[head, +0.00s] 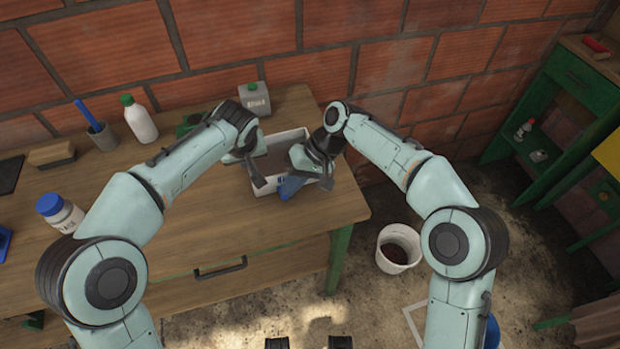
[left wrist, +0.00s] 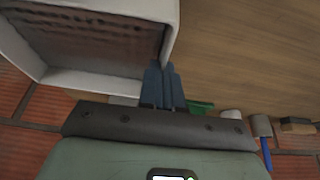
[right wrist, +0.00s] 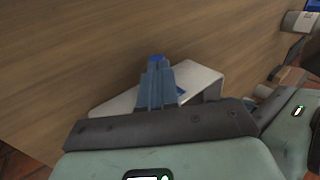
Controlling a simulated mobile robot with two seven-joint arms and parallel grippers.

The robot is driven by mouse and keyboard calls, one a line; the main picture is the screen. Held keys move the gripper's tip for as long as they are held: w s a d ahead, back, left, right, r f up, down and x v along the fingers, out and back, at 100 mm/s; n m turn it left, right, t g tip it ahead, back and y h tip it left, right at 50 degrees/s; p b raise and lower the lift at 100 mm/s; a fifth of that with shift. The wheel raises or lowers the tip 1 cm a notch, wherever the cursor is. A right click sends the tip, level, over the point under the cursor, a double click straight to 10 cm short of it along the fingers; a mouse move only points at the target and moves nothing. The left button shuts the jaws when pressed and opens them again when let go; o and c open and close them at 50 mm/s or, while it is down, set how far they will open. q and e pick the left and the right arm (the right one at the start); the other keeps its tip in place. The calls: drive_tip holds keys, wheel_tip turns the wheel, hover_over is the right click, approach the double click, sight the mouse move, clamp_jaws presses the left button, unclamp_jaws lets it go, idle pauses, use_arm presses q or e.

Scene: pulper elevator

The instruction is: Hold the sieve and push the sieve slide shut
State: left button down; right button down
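The sieve (head: 263,190) is a white open box with a brown, mesh-like floor, on the bench near its right end. In the left wrist view its white wall (left wrist: 100,82) runs to my fingers. My left gripper (left wrist: 160,72) is at a corner of this wall, with its fingers close together on it. A blue part, which looks like the sieve slide (right wrist: 155,58), shows just beyond and beside my right fingers. My right gripper (right wrist: 156,72) has its fingers together at the box's front side. The fingers cover most of the slide, so how far it is in is hidden.
A grey can with a green cap (head: 254,98) stands behind the sieve. A white bottle (head: 139,120), a cup with a blue tool (head: 102,135) and a jar (head: 60,213) stand to the left. A white bucket (head: 398,250) is on the floor to the right.

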use_arm(q)
drive_tip(key=shift+s+f, duration=0.15)
drive_tip(key=shift+f, duration=0.25)
use_arm(e)
drive_tip(key=shift+s+a, duration=0.2)
drive_tip(key=shift+a, duration=0.45)
drive_tip(key=v, duration=1.4)
use_arm(q)
drive_tip(key=c, duration=1.2)
unclamp_jaws()
drive_tip(key=shift+c, duration=0.2)
